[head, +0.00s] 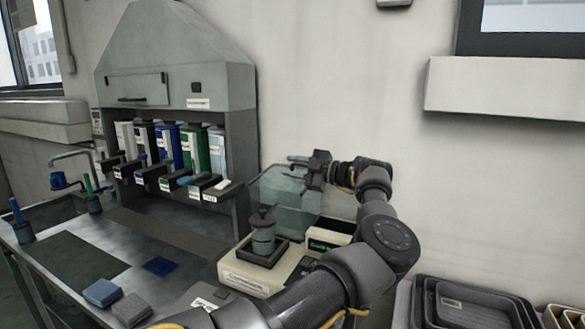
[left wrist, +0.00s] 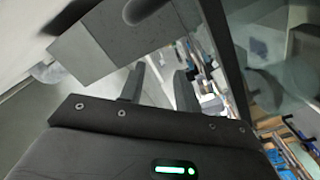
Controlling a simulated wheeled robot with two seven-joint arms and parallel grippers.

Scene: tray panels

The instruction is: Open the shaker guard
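The shaker (head: 250,277) is a cream, labelled machine on the right end of the bench. A dark-lidded clear vessel (head: 263,236) stands upright in its black holder. The shaker guard (head: 285,198), a clear greenish panel, stands raised and tilted back behind the vessel. My left gripper (head: 311,168) is at the guard's upper right edge; I cannot tell whether it touches it. A short bluish bar (head: 298,158) shows beside the gripper. In the left wrist view the two fingers (left wrist: 160,85) are apart with nothing visible between them. My right gripper is not in view.
A grey hooded rack (head: 175,85) with several coloured cartons stands left of the shaker. A blue block (head: 102,292) and a grey block (head: 131,309) lie at the bench front. Dark stacked trays (head: 470,304) are at lower right. The wall is close behind the guard.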

